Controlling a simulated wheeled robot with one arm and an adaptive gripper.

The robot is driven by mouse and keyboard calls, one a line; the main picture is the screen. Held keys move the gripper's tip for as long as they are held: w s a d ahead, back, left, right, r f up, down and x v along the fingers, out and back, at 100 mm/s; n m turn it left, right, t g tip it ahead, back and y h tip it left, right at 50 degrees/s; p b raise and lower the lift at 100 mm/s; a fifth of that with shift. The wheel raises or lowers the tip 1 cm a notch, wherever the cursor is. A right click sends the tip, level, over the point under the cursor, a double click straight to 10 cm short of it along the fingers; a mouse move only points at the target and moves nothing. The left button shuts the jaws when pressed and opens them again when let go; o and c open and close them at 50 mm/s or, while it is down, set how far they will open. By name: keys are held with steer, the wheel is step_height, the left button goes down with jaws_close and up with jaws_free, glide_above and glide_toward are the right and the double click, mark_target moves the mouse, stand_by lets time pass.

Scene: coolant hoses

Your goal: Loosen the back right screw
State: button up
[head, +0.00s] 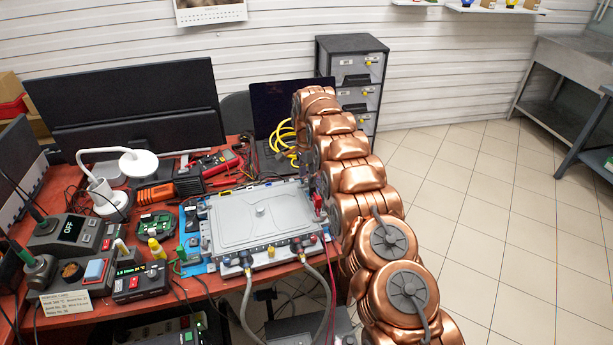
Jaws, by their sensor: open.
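The unit's back right corner lies close beside my copper-coloured arm, and I cannot make out the back right screw there. Two grey hoses, a left one (247,303) and a right one (326,293), join dark fittings at the unit's front edge. My arm rises along the unit's right side. My gripper cannot be made out; the arm links hide that area.
Red and black connectors (317,203) stand at the unit's right edge, beside my arm. Behind it are a red multimeter (220,162), yellow cables (283,140) and a laptop (283,105). A green circuit board (157,222) and bench instruments crowd the left. Open floor lies right.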

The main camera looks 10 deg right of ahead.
steer(key=shift+f, duration=0.7)
steer(key=shift+c, duration=0.2)
